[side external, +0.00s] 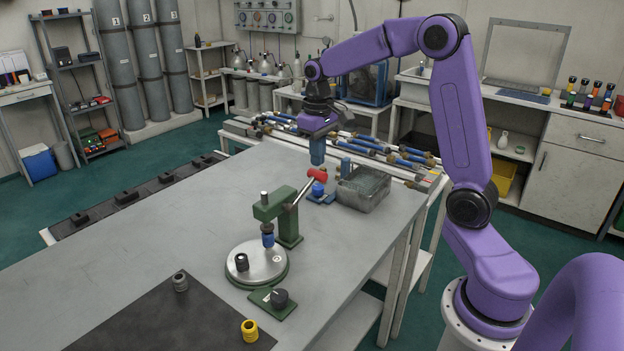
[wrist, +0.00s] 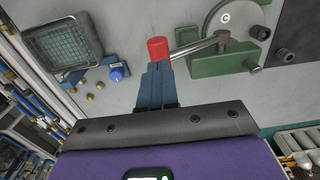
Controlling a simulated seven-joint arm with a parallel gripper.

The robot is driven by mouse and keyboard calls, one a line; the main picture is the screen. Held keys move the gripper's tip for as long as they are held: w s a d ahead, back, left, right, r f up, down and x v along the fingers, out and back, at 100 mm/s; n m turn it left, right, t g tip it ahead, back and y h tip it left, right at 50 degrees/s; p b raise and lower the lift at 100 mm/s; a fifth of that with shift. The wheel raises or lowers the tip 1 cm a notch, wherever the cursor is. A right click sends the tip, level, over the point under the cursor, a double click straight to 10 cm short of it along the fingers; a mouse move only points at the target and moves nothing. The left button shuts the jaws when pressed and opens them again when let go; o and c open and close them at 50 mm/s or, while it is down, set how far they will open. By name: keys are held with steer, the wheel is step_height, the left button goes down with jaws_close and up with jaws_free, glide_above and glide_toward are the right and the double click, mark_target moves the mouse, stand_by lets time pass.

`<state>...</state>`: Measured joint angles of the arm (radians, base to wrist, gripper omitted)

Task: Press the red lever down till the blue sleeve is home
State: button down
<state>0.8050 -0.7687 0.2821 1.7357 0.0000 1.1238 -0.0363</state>
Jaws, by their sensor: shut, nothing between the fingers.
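The red lever (side external: 317,175) is a red grip on a metal rod, slanting up and right from the green press (side external: 289,225). The red grip also shows in the wrist view (wrist: 157,47). The blue sleeve (side external: 268,240) is upright below the press head, over the round metal plate (side external: 270,276); I cannot tell how deeply it is seated. In the wrist view I cannot make it out. My gripper (side external: 317,163) is shut and empty, its blue fingers pointing down just above the red grip. The fingertips (wrist: 156,66) appear close to the grip; contact cannot be told.
A wire basket (side external: 362,190) and a blue knob (side external: 318,189) on a blue base stand close behind the lever. A yellow ring (side external: 250,330) and grey fitting (side external: 180,282) sit on the dark mat. The left bench is clear.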

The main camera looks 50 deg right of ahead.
mark_target(319, 175)
steer(key=shift+f, duration=1.05)
steer(key=shift+d+f, duration=0.2)
steer(key=shift+f, duration=0.7)
steer(key=shift+d+f, duration=0.2)
steer(key=shift+f, duration=0.65)
stand_by(0.8)
steer(key=shift+f, duration=0.4)
steer(key=shift+a+f, duration=0.15)
steer(key=shift+f, duration=0.55)
steer(key=shift+a+f, duration=0.1)
steer(key=shift+f, duration=0.6)
stand_by(0.6)
steer(key=shift+r, duration=6.05)
